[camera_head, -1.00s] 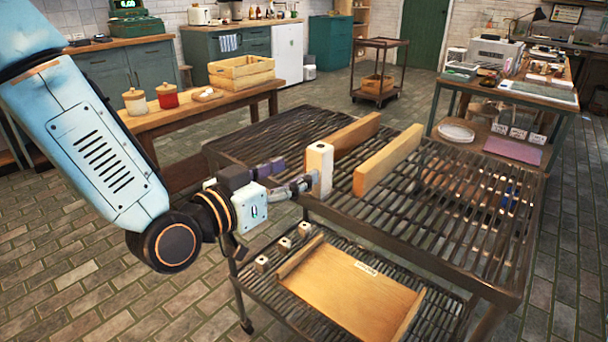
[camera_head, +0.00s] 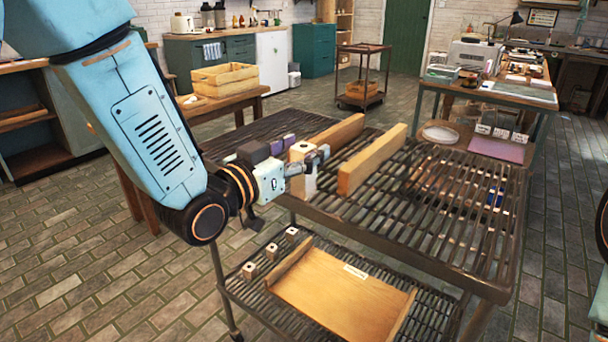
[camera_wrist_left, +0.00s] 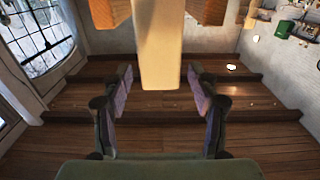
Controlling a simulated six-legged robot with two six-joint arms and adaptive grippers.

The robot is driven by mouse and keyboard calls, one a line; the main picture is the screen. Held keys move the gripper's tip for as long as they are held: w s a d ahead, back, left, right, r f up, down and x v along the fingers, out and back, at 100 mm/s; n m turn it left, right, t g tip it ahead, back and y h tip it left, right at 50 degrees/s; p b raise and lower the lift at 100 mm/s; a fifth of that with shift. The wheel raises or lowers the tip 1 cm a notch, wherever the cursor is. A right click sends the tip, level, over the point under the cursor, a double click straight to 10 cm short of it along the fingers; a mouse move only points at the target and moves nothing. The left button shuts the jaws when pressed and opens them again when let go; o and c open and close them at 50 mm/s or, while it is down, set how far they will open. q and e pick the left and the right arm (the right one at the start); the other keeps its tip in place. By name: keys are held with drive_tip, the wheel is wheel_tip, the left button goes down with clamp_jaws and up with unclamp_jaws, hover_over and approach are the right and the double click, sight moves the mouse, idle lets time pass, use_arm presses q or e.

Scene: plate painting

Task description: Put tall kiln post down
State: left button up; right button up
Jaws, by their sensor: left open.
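The tall kiln post (camera_head: 304,186) is a pale, square block with a hole in its top. It stands upright on the slatted top of the rack cart (camera_head: 430,215), left of two wooden planks (camera_head: 372,160). My left gripper (camera_head: 318,161) comes in from the left, its fingers around the upper part of the post and partly hiding it. In the left wrist view the post (camera_wrist_left: 162,50) fills the top middle, and the spread fingers (camera_wrist_left: 160,95) stand apart on either side with gaps. My right gripper is out of view.
The lower shelf holds a wooden board (camera_head: 340,295) with raised ends and small pale posts (camera_head: 271,251). The cart's top is clear right of the planks. A table with a wooden crate (camera_head: 224,79) stands behind to the left.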

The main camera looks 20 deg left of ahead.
use_arm(q)
drive_tip(key=shift+w+d, duration=0.25)
drive_tip(key=shift+w, duration=0.2)
drive_tip(key=shift+a, duration=0.1)
drive_tip(key=shift+c, duration=0.3)
clamp_jaws()
